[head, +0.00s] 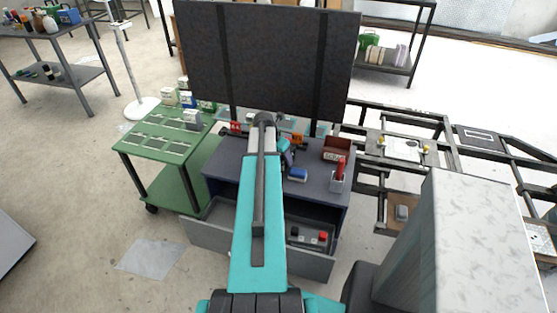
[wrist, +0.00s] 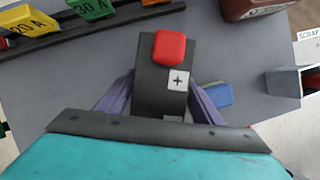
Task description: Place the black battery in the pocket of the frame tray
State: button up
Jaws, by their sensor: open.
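In the wrist view the black battery (wrist: 150,75) has a red terminal cap and a white plus label. It lies between the two purple fingers of my open gripper (wrist: 160,88); whether either finger touches it I cannot tell. In the head view my gripper (head: 284,146) is over the grey workbench, and my arm hides most of that spot. On the black metal frame (head: 375,180) at the right, a dark flat tray (head: 481,136) carries a pale rectangular outline. It looks like the frame tray, but its pocket is too small to make out clearly.
The bench (head: 315,190) holds a dark red bin (head: 337,148), a blue item (head: 298,174) and a grey cup (head: 337,184). Its drawer (head: 270,257) stands open below. A dark panel (head: 270,55) rises behind; a green cart (head: 155,143) stands left. A pale block (head: 480,230) stands right.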

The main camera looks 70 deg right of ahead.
grip_shut()
jog(key=shift+d+r, duration=0.1)
jog(key=shift+r, duration=0.1)
dwell(0.3)
jog(key=shift+r, duration=0.3)
jog(key=shift+r+b, duration=0.95)
jog(key=shift+r, duration=3.65)
